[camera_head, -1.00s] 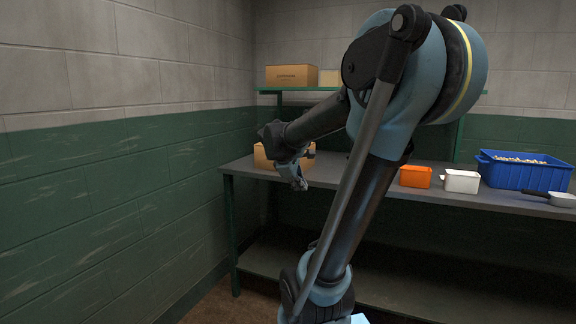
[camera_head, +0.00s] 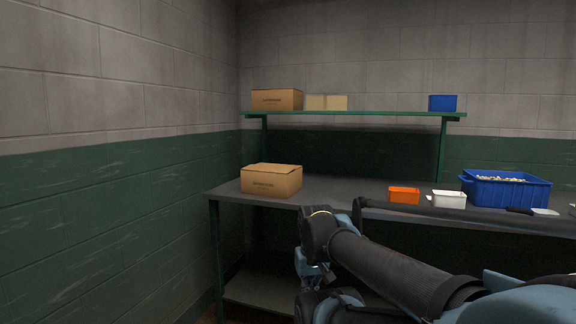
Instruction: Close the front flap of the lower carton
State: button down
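The lower carton (camera_head: 271,184), a brown cardboard box with dark print on its front, stands at the left end of the grey workbench. Its top looks flat, and I see no flap standing up or hanging down; fine flap gaps are too small to tell. My gripper (camera_head: 314,271) appears below and to the right of the carton, in front of the bench edge, apart from the carton. Its fingers are small and partly hidden by my arm, so their opening is unclear.
Another carton (camera_head: 277,100), two small tan boxes and a blue bin (camera_head: 442,103) stand on the green shelf (camera_head: 350,114). An orange bin (camera_head: 403,195), a white bin (camera_head: 449,199) and a filled blue crate (camera_head: 506,190) stand right on the bench. A wall is close at left.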

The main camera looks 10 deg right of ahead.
aim_at(260, 168)
jog(key=z, duration=0.6)
jog(key=i, duration=0.9)
jog(key=u, duration=0.85)
